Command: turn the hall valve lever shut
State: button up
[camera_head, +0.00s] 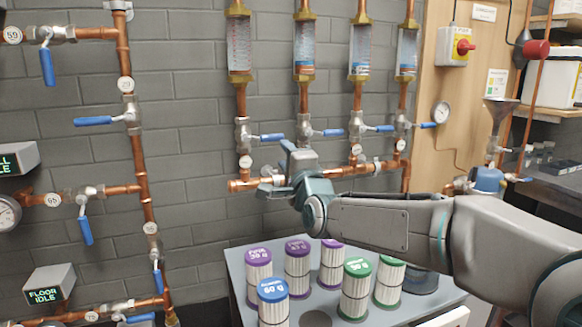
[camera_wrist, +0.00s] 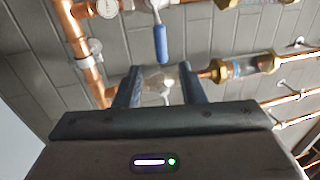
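Several valves with blue levers show in the head view, and no readable label there says hall. On the left rack, one lever (camera_head: 47,67) hangs down, another (camera_head: 93,121) lies level, and a third (camera_head: 86,230) hangs down. Under the flow tubes, levers (camera_head: 271,137) (camera_head: 333,132) (camera_head: 384,128) stick out level to the right. My gripper (camera_head: 275,172) is in front of the copper pipe below the leftmost of these. In the wrist view, my gripper (camera_wrist: 163,88) has its fingers apart, with a blurred silvery part between them; contact cannot be told. A blue lever (camera_wrist: 160,43) shows just beyond the fingertips.
A grey display box (camera_head: 17,159) at left has cut-off text ending in "LL"; another (camera_head: 48,287) reads "FLOOR IDLE". A table (camera_head: 238,262) with several capped cylinders (camera_head: 297,265) stands below my arm. Copper pipes (camera_head: 140,170) run along the brick wall.

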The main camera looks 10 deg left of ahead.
jog(key=shift+p+v, duration=0.4)
jog(key=shift+v, duration=1.3)
jog(key=s+d+f+n+g+h+p, duration=0.3)
jog(key=d+h+p, duration=0.1)
jog(key=d+p, duration=0.25)
jog(key=s+d+f+n+g+h+p, duration=0.3)
jog(key=s+d+n+h+p, duration=0.15)
jog(key=d, duration=0.35)
jog(key=s+d+n+g+h+p, duration=0.1)
jog(key=s+d+g+p, duration=0.3)
jog(key=s, duration=0.6)
jog(key=s+d+n+g+h+p, duration=0.1)
jog(key=s+d+n+g+p, duration=0.2)
jog(key=s+d, duration=0.6)
jog(key=shift+s+d+g+p, duration=0.4)
jog(key=shift+g+p, duration=0.3)
jog(key=shift+p, duration=0.5)
jog(key=shift+a, duration=0.1)
